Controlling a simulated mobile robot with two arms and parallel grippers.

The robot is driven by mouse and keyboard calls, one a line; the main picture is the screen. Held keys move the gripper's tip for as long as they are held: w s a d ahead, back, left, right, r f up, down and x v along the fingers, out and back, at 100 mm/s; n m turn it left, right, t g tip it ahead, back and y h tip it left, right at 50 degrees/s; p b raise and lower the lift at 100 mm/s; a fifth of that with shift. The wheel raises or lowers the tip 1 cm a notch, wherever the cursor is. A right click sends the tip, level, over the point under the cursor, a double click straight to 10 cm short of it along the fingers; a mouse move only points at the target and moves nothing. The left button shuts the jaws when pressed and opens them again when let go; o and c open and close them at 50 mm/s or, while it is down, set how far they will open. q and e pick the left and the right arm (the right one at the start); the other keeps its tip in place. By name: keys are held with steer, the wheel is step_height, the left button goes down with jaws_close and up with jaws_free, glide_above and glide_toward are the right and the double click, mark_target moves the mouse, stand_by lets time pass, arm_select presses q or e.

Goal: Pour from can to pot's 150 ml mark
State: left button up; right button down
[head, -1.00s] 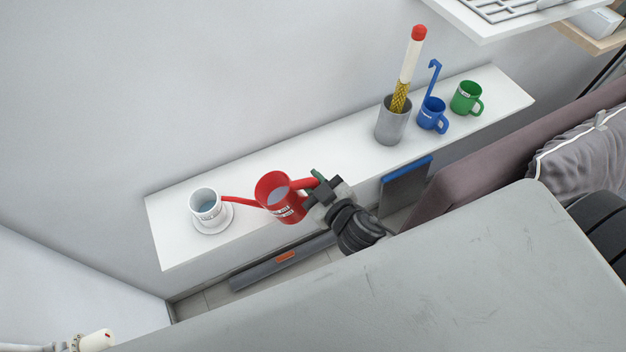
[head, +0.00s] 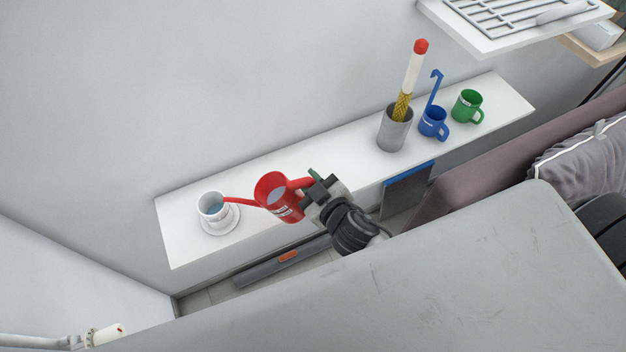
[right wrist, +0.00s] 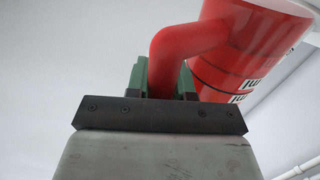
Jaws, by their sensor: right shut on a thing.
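The red can (head: 280,200) is in the head view, with bluish water in its open top and a long spout reaching left. The spout's tip is at the rim of the white pot (head: 213,207), which stands on a white saucer (head: 222,226) and has bluish water inside. The pot's marks are too small to read. My right gripper (head: 312,187) is shut on the can's handle. In the right wrist view the red handle sits between the green finger pads (right wrist: 163,78), with the can's body (right wrist: 250,50) beyond.
The white shelf (head: 330,155) also carries a grey cup (head: 393,130) with a red-topped brush, a blue mug (head: 433,122) and a green mug (head: 467,106). A grey surface (head: 420,280) fills the foreground. Mid-shelf is clear.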

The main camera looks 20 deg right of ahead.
steer(key=shift+w+a+r, duration=0.1)
steer(key=shift+a+r, duration=0.1)
steer(key=shift+r, duration=0.25)
steer(key=shift+w+a+r, duration=0.1)
steer(key=shift+a+r, duration=0.1)
steer(key=shift+r, duration=0.2)
steer(key=shift+r+n, duration=0.1)
steer(key=shift+n, duration=0.2)
steer(key=shift+w+a+r+n+g+h, duration=0.2)
steer(key=shift+a+r+g+h, duration=0.1)
steer(key=shift+a+r, duration=0.25)
steer(key=shift+w+a+r+n+g+h, duration=0.2)
steer(key=shift+a+r+g, duration=0.1)
steer(key=shift+a+r, duration=0.2)
steer(key=shift+a+r, duration=0.2)
steer(key=shift+r, duration=0.1)
stand_by(1.5)
stand_by(1.2)
